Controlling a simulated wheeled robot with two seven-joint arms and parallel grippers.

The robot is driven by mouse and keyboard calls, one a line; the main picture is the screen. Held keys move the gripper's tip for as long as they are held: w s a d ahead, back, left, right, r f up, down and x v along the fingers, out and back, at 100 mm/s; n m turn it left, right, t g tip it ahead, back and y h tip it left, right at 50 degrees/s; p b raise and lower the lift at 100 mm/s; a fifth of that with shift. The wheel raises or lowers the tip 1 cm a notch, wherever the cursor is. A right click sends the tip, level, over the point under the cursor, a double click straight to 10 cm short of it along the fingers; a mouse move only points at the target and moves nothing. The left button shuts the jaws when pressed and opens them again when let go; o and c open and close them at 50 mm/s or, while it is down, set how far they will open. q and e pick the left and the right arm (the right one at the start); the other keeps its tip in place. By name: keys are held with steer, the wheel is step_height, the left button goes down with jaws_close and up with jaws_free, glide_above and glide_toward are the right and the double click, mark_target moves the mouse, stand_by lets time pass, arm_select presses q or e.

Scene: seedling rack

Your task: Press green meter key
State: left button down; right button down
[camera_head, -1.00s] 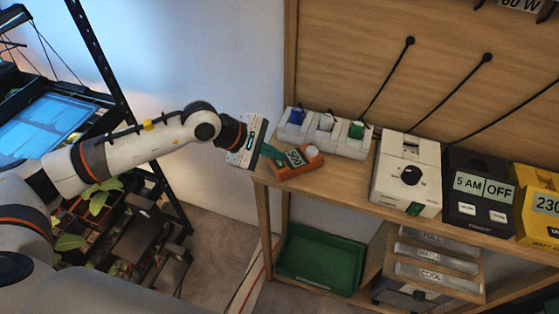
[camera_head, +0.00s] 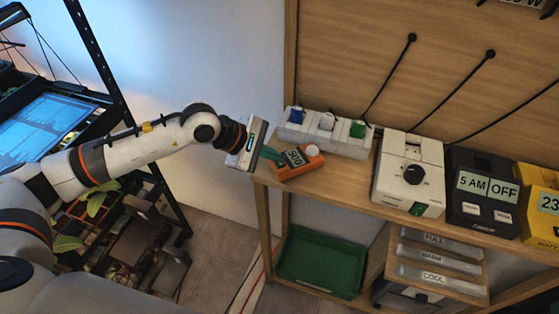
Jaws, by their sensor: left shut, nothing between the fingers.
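The orange meter (camera_head: 300,168) lies on the left end of the wooden shelf, with a grey display and a round white knob or button at its right end. My left gripper (camera_head: 273,155) is shut and empty, its teal fingertips at the left end of the meter. The fingertips overlap the meter's left side in the picture; I cannot tell whether they touch it. No green key can be made out on the meter; that left part is hidden behind the fingers. My right gripper is not in view.
A white socket strip (camera_head: 341,147) with blue, white and green plugs stands behind the meter. To the right are a white box with a black dial (camera_head: 408,196), a black timer (camera_head: 480,213) and a yellow device (camera_head: 540,222). A green crate (camera_head: 320,265) sits below.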

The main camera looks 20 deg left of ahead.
arm_select(q)
steer(key=shift+f, duration=0.1)
stand_by(0.3)
steer(key=shift+r, duration=0.6)
step_height(320, 180, up, 6)
steer(key=p, duration=0.2)
steer(key=shift+p, duration=0.3)
stand_by(0.4)
